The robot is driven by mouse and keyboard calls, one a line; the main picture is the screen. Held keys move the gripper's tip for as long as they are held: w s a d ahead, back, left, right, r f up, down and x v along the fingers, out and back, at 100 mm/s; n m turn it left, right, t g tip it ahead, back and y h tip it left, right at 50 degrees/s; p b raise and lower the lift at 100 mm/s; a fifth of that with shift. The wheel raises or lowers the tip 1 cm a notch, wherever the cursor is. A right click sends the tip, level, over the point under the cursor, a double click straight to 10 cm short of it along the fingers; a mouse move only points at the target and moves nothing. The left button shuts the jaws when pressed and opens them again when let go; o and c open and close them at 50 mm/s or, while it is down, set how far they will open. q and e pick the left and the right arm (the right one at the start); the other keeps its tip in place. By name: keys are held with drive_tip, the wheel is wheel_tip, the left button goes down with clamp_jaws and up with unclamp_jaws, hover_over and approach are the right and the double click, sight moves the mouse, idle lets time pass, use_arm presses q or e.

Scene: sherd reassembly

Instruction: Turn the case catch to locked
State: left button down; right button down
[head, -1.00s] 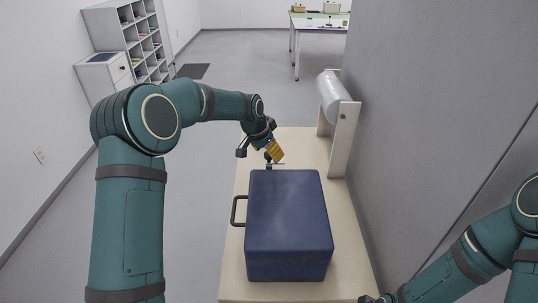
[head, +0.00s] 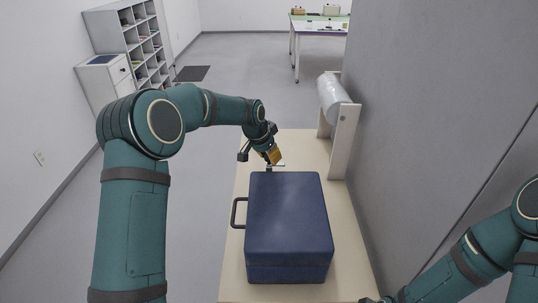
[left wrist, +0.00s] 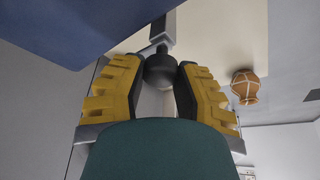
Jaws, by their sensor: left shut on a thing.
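The blue case (head: 288,225) lies shut on a narrow pale bench, its dark handle (head: 236,212) on the left side. The catch is at the case's far side; only a small light bar (head: 278,166) of it shows in the head view. My left gripper (head: 272,161) reaches down there. In the left wrist view, its yellow fingers (left wrist: 159,80) are shut on the catch's dark round knob (left wrist: 159,69), with a grey bar above it. The blue case (left wrist: 65,25) fills the upper left. I cannot read the catch's setting. Only a dark bit of my right gripper (head: 376,300) shows at the bottom edge.
A roll of clear wrap (head: 333,97) on a pale stand (head: 345,140) is at the bench's far right. A grey wall (head: 430,120) runs close along the right. The left wrist view shows an orange, white-lined vase (left wrist: 245,86). Floor at left is clear.

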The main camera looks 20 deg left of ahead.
use_arm(q)
drive_tip(key=shift+m, duration=0.3)
drive_tip(key=m+h+p, duration=0.1)
drive_tip(key=m+p, duration=0.1)
drive_tip(key=shift+m+g, duration=0.3)
drive_tip(key=shift+g, duration=0.1)
drive_tip(key=m+g+p, duration=0.1)
drive_tip(key=m, duration=0.1)
drive_tip(key=m+h+p, duration=0.1)
drive_tip(key=m, duration=0.2)
drive_tip(key=shift+m+g, duration=0.3)
drive_tip(key=shift+g, duration=0.1)
drive_tip(key=m+g+p, duration=0.2)
drive_tip(key=m, duration=0.3)
drive_tip(key=shift+d, duration=0.1)
drive_tip(key=shift+f+m+g+p, duration=0.15)
drive_tip(key=shift+m+g+p, duration=0.55)
drive_tip(key=shift+m, duration=1.3)
drive_tip(key=shift+s, duration=0.1)
drive_tip(key=c, duration=0.6)
unclamp_jaws()
